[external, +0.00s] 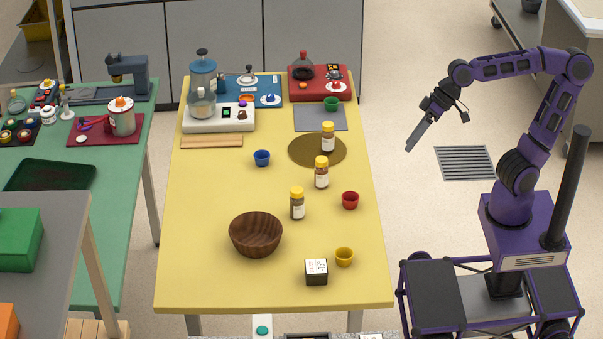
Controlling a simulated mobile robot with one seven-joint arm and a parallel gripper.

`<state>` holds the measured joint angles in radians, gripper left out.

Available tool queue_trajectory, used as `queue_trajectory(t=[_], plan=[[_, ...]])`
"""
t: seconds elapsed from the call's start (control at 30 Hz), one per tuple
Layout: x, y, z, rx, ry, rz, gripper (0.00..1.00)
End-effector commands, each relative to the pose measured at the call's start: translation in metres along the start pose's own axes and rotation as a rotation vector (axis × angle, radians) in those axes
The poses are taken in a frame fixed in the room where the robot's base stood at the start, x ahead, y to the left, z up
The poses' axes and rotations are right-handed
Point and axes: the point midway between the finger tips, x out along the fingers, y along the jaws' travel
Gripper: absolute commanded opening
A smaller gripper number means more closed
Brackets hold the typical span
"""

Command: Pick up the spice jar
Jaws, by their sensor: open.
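Three spice jars with yellow lids and pale labels stand upright on the yellow table (215,270). One spice jar (297,204) is nearest the wooden bowl, one spice jar (321,173) is in the middle, and one spice jar (328,138) stands on a round brown mat (300,151). My gripper (409,148) hangs in the air to the right of the table, apart from all the jars. It is empty; the gap between its fingers is hard to see at this size.
A wooden bowl (256,236), a red cup (350,200), a yellow cup (344,257), a blue cup (262,158) and a small labelled box (316,272) stand around the jars. Appliances, including a white unit (205,120), fill the far end. The table's left front is clear.

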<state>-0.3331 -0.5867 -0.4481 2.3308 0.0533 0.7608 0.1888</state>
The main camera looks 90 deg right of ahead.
Motion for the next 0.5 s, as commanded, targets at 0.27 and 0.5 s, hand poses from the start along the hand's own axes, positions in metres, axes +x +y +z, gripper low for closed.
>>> queue_trajectory(t=[0.27, 0.5], plan=[[0.045, 0.045, -0.095, 0.409, 0.085, -0.046, 0.83], [0.063, 0.087, -0.153, 0.632, 0.204, -0.005, 0.83]])
